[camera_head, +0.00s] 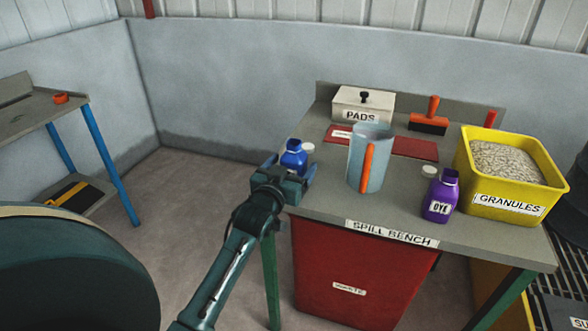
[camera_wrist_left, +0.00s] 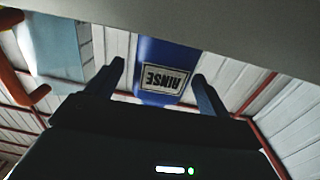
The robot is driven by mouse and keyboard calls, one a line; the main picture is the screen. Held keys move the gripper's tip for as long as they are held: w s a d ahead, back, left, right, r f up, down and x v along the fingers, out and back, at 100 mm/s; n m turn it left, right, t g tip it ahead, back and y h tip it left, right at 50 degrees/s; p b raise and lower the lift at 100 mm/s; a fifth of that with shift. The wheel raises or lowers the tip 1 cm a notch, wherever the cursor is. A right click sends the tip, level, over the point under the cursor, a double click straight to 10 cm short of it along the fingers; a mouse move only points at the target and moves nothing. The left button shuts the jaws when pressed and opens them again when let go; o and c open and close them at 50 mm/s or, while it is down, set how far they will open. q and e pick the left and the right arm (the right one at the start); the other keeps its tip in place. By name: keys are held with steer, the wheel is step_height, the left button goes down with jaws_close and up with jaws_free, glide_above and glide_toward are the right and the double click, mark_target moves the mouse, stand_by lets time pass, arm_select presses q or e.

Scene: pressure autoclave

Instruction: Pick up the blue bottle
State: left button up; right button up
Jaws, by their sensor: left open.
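The blue bottle (camera_head: 294,156) stands at the left edge of the spill bench, with a white cap beside it. In the left wrist view the blue bottle (camera_wrist_left: 168,60) appears upside down with a RINSE label. My left gripper (camera_head: 289,168) is at the bottle, and its open fingers also show in the left wrist view (camera_wrist_left: 158,75), one on each side of it. I see small gaps beside the bottle there, and the jaws are not closed on it. The gripper hides the bottle's lower part in the head view. My right gripper is not in view.
On the spill bench (camera_head: 460,243) a grey-blue jug (camera_head: 366,140) with an orange handle stands right of the bottle. Further right are a purple DYE bottle (camera_head: 440,200) and a yellow granules tub (camera_head: 500,205). A PADS box (camera_head: 351,104) is behind. A red bin (camera_head: 340,265) stands below.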

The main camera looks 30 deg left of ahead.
arm_select(q)
steer(key=shift+w+a, duration=0.2)
steer(key=shift+w, duration=0.75)
steer(key=shift+c, duration=0.2)
steer(key=c, duration=1.2)
